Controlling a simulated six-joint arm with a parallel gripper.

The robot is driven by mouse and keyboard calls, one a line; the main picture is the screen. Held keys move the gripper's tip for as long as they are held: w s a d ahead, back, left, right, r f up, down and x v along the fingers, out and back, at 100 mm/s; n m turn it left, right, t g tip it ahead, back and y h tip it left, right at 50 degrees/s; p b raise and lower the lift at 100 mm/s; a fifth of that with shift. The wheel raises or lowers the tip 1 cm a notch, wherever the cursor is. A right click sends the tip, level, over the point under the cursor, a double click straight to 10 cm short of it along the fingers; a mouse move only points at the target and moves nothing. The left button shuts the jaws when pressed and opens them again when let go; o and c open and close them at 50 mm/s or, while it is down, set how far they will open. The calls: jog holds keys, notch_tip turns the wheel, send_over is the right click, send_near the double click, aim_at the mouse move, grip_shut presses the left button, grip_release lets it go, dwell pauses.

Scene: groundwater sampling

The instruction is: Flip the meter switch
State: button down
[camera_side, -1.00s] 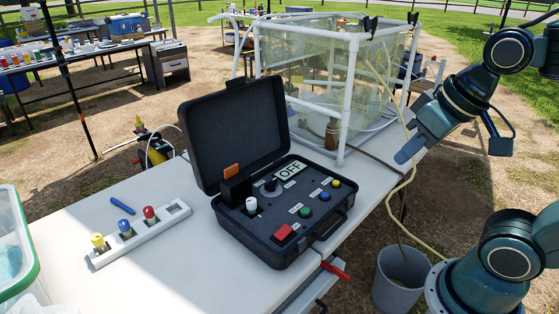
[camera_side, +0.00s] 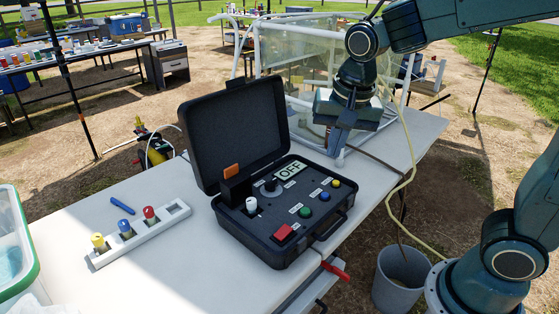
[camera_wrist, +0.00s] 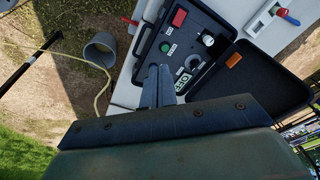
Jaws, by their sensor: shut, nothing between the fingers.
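The meter (camera_side: 285,245) is an open black case on the white table, and its display (camera_side: 291,171) reads OFF. Its panel carries a grey dial (camera_side: 271,186), a white capped piece (camera_side: 251,204), a red square control (camera_side: 284,232) and green (camera_side: 306,212), blue (camera_side: 325,196) and yellow (camera_side: 335,183) buttons. I cannot tell which is the switch. My gripper (camera_side: 338,140) is shut and empty, above the table behind the case's right side. In the wrist view its fingers (camera_wrist: 160,72) hide part of the panel; the red control (camera_wrist: 179,18) shows beyond them.
A white rack (camera_side: 140,236) with coloured-cap vials lies left of the case, beside a blue pen-like piece (camera_side: 122,205). A clear framed tank (camera_side: 300,60) stands behind. A grey bucket (camera_side: 402,275) and yellowish hose (camera_side: 400,190) are at the right. The case lid (camera_side: 232,130) stands upright.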

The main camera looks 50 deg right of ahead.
aim_at(286, 230)
jog(key=w+a+f+m+g, duration=0.1)
jog(key=w+a+f+m, duration=0.1)
jog(key=w+f+m, duration=0.2)
jog(key=w+a+f+m+g+h, duration=0.1)
jog(key=w+a+f+m, duration=0.2)
jog(key=w+f, duration=0.3)
jog(key=shift+a+f+m, duration=0.2)
jog(key=shift+f+m, duration=0.4)
jog(key=shift+f, duration=0.25)
jog(key=shift+f, duration=0.15)
jog(key=d+f, duration=0.1)
jog(key=f, duration=0.8)
jog(key=d+f, duration=0.1)
jog(key=f, duration=0.3)
jog(key=shift+d+f, duration=0.25)
jog(key=shift+d, duration=0.1)
jog(key=shift+d, duration=0.1)
jog(key=shift+d+f, duration=0.1)
jog(key=shift+f, duration=0.25)
